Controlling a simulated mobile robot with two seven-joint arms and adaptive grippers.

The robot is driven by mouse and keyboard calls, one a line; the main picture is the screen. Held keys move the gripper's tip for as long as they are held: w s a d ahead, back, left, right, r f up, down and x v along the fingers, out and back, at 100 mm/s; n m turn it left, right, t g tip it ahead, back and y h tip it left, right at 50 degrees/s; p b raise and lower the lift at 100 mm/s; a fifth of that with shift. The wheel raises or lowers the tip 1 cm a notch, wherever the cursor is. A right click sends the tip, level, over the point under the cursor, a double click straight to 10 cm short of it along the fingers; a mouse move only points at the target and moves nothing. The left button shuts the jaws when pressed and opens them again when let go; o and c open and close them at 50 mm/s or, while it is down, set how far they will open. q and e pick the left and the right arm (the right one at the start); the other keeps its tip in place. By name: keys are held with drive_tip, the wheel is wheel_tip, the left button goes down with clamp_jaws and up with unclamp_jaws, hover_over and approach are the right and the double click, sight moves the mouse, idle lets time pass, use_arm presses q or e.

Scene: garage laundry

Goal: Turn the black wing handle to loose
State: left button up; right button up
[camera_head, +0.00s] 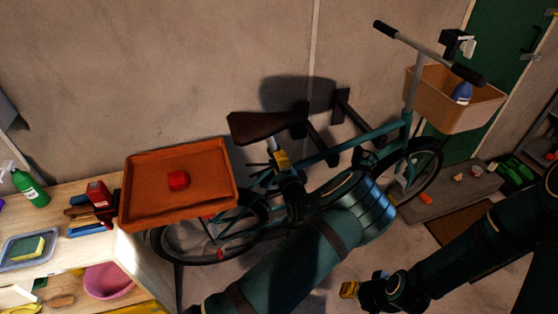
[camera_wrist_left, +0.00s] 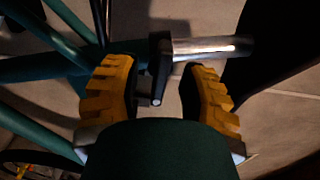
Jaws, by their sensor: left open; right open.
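The teal bicycle (camera_head: 325,155) stands against the wall, its dark saddle (camera_head: 262,127) above my left gripper (camera_head: 283,170). In the left wrist view my left gripper (camera_wrist_left: 160,93) is open, with its two yellow fingers on either side of a black clamp piece (camera_wrist_left: 160,52) at the end of the silver seat post (camera_wrist_left: 212,47). A small black part (camera_wrist_left: 156,91), seemingly the wing handle, lies between the fingers, with gaps visible at both sides. The handle is hidden in the head view. My right gripper (camera_head: 363,286) is open and empty, low at the right.
A tan basket (camera_head: 482,115) holding a blue bottle (camera_head: 462,93) is at the handlebar. A cluttered workbench (camera_head: 70,255) stands at left. Teal frame tubes (camera_wrist_left: 45,45) run close to my left fingers.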

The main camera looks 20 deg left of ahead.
use_arm(q)
drive_tip(key=shift+w+a, duration=0.25)
drive_tip(key=shift+w, duration=0.1)
clamp_jaws()
